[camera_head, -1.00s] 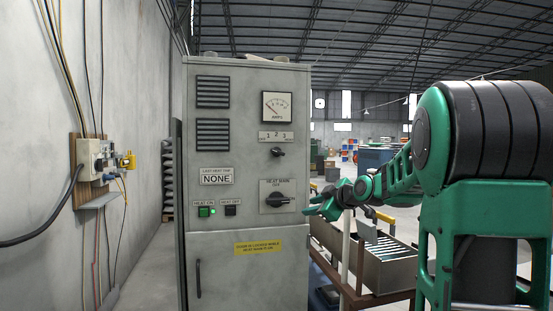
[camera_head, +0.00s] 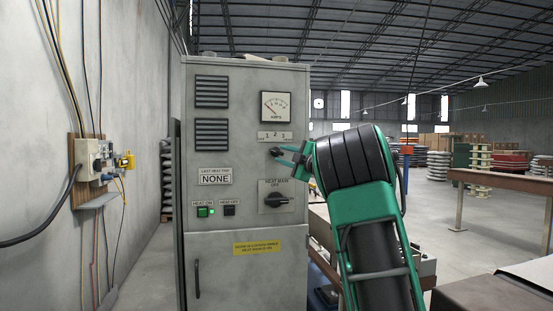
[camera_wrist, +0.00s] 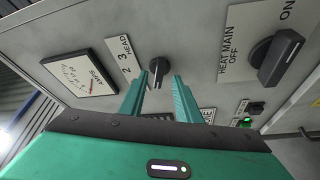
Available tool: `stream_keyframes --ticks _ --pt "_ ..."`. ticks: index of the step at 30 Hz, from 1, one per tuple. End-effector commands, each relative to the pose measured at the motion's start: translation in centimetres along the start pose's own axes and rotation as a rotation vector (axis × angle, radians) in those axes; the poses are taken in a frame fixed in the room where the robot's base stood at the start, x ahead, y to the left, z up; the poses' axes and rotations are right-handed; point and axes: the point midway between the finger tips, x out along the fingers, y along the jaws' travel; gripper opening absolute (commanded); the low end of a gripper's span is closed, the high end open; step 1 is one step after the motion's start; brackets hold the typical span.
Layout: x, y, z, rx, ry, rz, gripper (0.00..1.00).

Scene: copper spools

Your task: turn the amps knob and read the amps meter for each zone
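The grey control cabinet stands ahead, with the amps meter (camera_head: 275,107) at its upper right; it also shows in the wrist view (camera_wrist: 79,75). The small black amps knob (camera_wrist: 159,66) is under that plate. My gripper (camera_head: 278,156) is at the knob; in the wrist view its two green fingers are apart, one on each side of the knob. I cannot tell whether they touch it.
The larger heat main knob (camera_head: 278,200) sits below, marked OFF. A green heat-on button (camera_head: 204,212) and black heat-off button (camera_head: 230,210) are to its left. A wall panel (camera_head: 92,160) with cables is at the left; a table (camera_head: 500,181) stands at the right.

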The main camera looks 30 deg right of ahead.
Motion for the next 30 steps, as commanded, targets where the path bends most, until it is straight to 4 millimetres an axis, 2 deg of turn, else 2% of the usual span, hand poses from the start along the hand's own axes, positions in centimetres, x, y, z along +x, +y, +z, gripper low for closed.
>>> stream_keyframes --ticks 3,6,17,21,24,25,30 --pt "1.5 0.0 0.1 -0.002 -0.001 -0.001 0.3" --pt "2.2 0.0 0.0 0.0 0.0 0.0 0.3" --pt "2.6 0.0 0.0 0.001 -0.001 0.0 0.3" --pt "2.6 0.0 0.0 0.001 -0.001 0.0 0.0" --pt "2.6 0.0 0.0 0.001 -0.001 -0.001 0.0" --pt "2.6 -0.3 -0.9 0.004 0.001 0.0 0.0" --pt "2.7 -0.2 -0.2 0.013 0.001 0.001 0.0"
